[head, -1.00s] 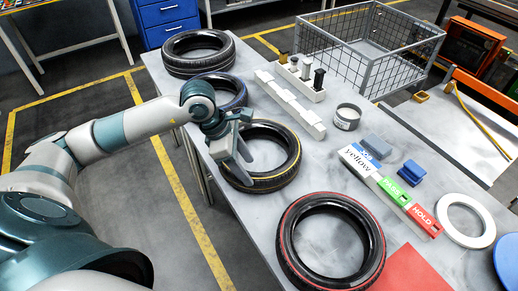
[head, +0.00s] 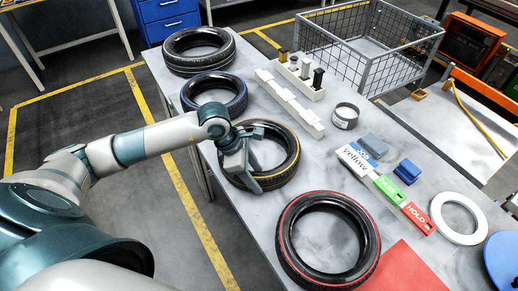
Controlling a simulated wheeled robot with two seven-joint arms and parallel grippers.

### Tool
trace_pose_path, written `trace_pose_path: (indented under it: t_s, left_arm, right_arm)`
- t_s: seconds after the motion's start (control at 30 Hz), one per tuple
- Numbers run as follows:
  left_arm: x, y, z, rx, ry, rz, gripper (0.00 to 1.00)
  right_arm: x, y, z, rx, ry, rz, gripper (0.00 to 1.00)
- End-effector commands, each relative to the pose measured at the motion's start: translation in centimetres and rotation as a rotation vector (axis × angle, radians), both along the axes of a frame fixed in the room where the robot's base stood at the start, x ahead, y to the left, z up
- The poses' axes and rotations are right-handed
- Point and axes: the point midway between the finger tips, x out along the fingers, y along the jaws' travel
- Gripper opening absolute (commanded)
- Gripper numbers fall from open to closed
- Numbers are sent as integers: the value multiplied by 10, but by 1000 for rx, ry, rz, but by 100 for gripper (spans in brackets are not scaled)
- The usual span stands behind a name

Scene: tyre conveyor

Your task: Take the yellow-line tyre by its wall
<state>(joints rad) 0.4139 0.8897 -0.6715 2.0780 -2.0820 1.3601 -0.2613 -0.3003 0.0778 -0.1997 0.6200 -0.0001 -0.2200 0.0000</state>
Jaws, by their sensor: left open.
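The yellow-line tyre (head: 281,177) lies flat on the grey table, a black ring with a thin yellow line around it. My left gripper (head: 247,180) is open at the left part of this tyre, pointing down. It covers part of the tyre's left wall, and one finger shows over the tyre's opening. I cannot tell whether the fingers touch the rubber or straddle the wall. My right gripper is not in view.
A blue-line tyre (head: 214,92) and a black tyre (head: 199,50) lie behind. A red-line tyre (head: 328,243) lies in front. A white rack (head: 290,103), a label strip reading yellow, pass and hold (head: 385,187), and a wire basket (head: 366,45) are to the right.

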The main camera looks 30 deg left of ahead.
Motion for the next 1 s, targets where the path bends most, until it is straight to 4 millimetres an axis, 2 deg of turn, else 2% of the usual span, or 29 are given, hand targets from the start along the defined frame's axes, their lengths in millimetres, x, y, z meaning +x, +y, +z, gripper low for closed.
trace_pose_path:
  t_s: [0.03,0.1,0.3,0.73,0.77,0.93,0.97,1.0]
  left_arm:
    - [0,-4,-1,-2,4,0,53]
    - [2,-6,-10,-2,5,2,53]
    - [4,-10,-23,-1,1,1,53]
    - [5,-10,-24,0,0,0,53]
    - [5,-9,-24,0,0,0,50]
    - [5,-9,-24,0,0,0,10]
    - [5,-9,-24,0,0,0,3]
    - [5,-9,-24,0,0,0,0]
  right_arm:
    - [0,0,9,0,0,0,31]
    - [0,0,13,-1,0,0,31]
    - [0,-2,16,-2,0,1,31]
    - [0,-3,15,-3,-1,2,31]
    - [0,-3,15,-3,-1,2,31]
    - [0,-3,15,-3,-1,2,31]
    - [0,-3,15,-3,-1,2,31]
    - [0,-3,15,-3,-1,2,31]
